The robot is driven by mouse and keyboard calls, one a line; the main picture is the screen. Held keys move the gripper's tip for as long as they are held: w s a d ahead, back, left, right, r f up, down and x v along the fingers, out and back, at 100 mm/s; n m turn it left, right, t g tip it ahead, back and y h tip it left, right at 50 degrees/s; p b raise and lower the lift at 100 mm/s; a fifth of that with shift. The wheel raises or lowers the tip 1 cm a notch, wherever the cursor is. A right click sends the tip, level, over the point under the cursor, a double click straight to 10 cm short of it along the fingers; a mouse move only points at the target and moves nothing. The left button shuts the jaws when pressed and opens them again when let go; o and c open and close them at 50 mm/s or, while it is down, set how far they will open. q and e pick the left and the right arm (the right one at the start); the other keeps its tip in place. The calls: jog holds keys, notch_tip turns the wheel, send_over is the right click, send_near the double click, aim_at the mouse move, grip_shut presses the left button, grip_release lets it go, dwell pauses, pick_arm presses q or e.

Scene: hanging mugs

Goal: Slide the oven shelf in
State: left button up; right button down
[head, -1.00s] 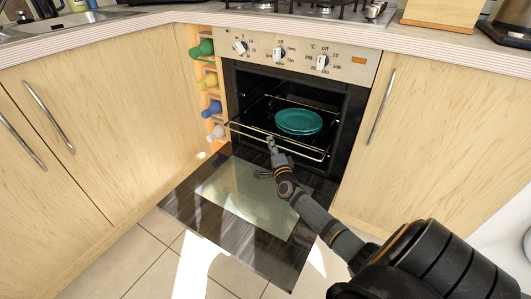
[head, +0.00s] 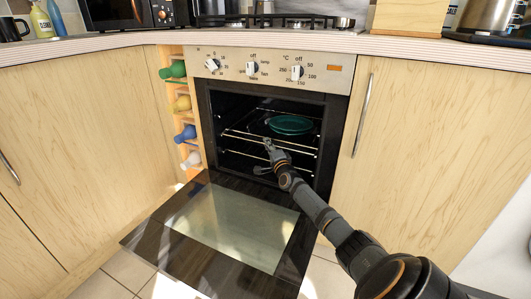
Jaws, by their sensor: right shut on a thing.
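The oven shelf (head: 242,136) is a wire rack inside the open oven (head: 205,110), with a teal plate (head: 291,124) lying on it toward the back. My right gripper (head: 268,145) reaches in from the lower right and is shut on the shelf's front bar at about its middle. The fingertips are small and dark against the oven's inside. The front bar now lies about at the oven's mouth. My left gripper is not in view.
The oven door (head: 220,225) is folded down in front, beneath my right arm. A narrow rack of coloured bottles (head: 184,133) stands left of the oven. Wooden cupboards flank both sides, the right one with a long handle (head: 362,115).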

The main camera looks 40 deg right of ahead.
jog(key=c, duration=1.5)
grip_release()
jog(key=shift+o, duration=0.2)
jog(key=shift+s+a, duration=0.1)
jog(key=shift+s, duration=0.05)
jog(key=v, duration=1.1)
jog(key=shift+s, duration=0.35)
jog(key=shift+a, duration=0.15)
